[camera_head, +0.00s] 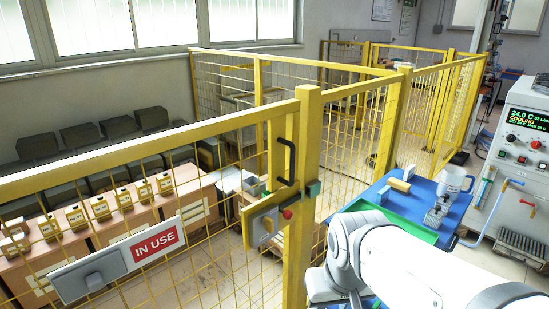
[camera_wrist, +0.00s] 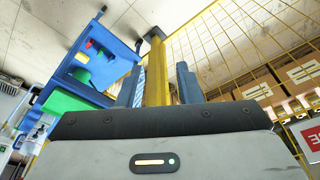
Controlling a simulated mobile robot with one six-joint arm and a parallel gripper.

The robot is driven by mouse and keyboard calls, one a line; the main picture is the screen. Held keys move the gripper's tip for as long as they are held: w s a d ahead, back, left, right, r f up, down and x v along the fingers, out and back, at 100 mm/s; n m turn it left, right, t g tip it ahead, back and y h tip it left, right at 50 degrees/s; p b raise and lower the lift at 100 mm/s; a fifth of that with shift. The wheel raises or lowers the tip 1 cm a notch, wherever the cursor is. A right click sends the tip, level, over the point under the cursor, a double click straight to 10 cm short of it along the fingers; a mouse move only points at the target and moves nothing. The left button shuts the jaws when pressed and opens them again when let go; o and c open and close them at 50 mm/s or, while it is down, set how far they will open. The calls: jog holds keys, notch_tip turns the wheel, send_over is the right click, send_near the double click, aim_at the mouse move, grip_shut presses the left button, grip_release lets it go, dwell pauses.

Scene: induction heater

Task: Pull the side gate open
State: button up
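The side gate (camera_head: 215,126) is a yellow frame with wire mesh in the head view. Its right end stands against a thick yellow post (camera_head: 304,200), with no clear gap visible. A black handle (camera_head: 286,162) is mounted upright near that end. A grey latch box (camera_head: 262,226) with a red knob sits below the handle. My gripper (camera_wrist: 158,84) is open in the wrist view, its two dark fingers apart. A yellow post (camera_wrist: 156,72) shows between the fingers; its distance from them is unclear. The handle is not visible in the wrist view, and the fingers are not visible in the head view.
An "IN USE" sign (camera_head: 157,244) hangs on the mesh at left. A control cabinet (camera_head: 523,150) is at far right. Benches with boxes stand behind the fence.

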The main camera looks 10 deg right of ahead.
jog(key=w+d+r+t+p, duration=0.1)
jog(key=w+d+r+t, duration=0.15)
jog(key=w, duration=0.45)
jog(key=w+d+r+t+h+p, duration=0.1)
jog(key=w+t, duration=0.2)
jog(key=w, duration=0.4)
jog(key=w+d+r+t+p, duration=0.1)
jog(key=w+d+t+p, duration=0.1)
jog(key=w, duration=0.5)
notch_tip(320, 180, up, 5)
jog(key=n+t+y+p, duration=0.5)
jog(key=t+y, duration=0.1)
jog(key=y, duration=0.3)
send_over(292, 180)
jog(key=w, duration=0.1)
jog(key=shift+f, duration=0.2)
grip_shut()
